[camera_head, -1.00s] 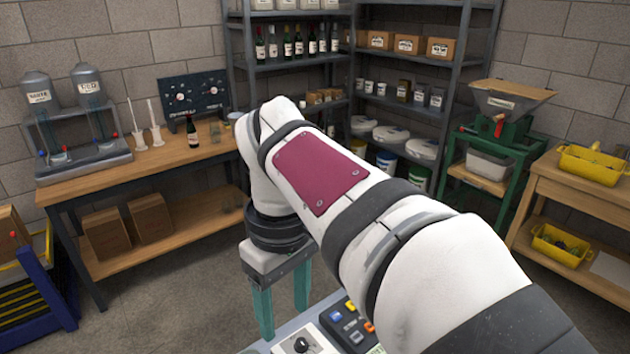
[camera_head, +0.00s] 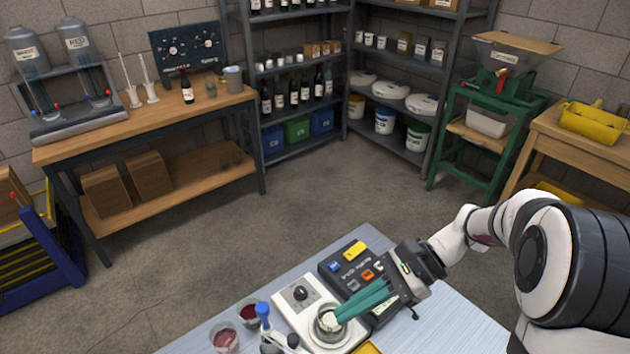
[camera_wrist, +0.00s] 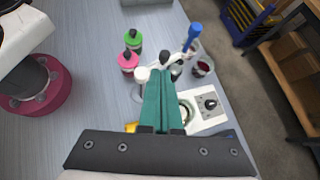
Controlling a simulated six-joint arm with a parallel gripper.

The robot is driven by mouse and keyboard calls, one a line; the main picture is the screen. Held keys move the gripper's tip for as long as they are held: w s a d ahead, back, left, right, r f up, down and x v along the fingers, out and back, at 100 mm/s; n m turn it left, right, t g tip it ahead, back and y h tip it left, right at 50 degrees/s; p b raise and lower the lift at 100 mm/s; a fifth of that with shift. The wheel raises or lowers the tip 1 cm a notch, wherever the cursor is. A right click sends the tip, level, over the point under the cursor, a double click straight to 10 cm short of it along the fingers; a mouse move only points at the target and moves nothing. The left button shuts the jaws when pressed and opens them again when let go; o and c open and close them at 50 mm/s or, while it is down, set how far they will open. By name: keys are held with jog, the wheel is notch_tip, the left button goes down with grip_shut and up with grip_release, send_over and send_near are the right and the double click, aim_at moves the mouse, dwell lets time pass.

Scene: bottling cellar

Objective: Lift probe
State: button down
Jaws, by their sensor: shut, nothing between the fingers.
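My gripper (camera_head: 340,313) has teal fingers, shut and empty, reaching left from the right side. In the head view its tips are over or in front of the glass vessel (camera_head: 326,326) on the white stirrer (camera_head: 296,298); I cannot tell whether they touch. A blue-topped upright piece (camera_head: 262,311), which may be the probe, stands left of the stirrer, its lower part cut off. In the wrist view the blue piece (camera_wrist: 193,37) sits by a pale holder arm (camera_wrist: 178,58), beyond the teal fingers (camera_wrist: 160,85). The fingers partly hide the stirrer.
Two vessels of red liquid (camera_head: 225,338) (camera_head: 248,312) stand left. In the wrist view, green-capped (camera_wrist: 133,40) and pink-capped (camera_wrist: 128,60) bottles stand near the holder.

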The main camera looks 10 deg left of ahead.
jog(key=w+f+m+y, duration=0.2)
jog(key=w+f, duration=0.1)
jog(key=w, duration=0.1)
send_near(265, 322)
jog(key=a+f, duration=0.3)
jog(key=a, duration=0.1)
jog(key=shift+s+a+r+y, duration=0.25)
jog(key=shift+s+y, duration=0.05)
jog(key=shift+s, duration=0.25)
jog(key=shift+s+a+r, duration=0.1)
jog(key=shift+a+r, duration=0.2)
jog(key=shift+r, duration=0.15)
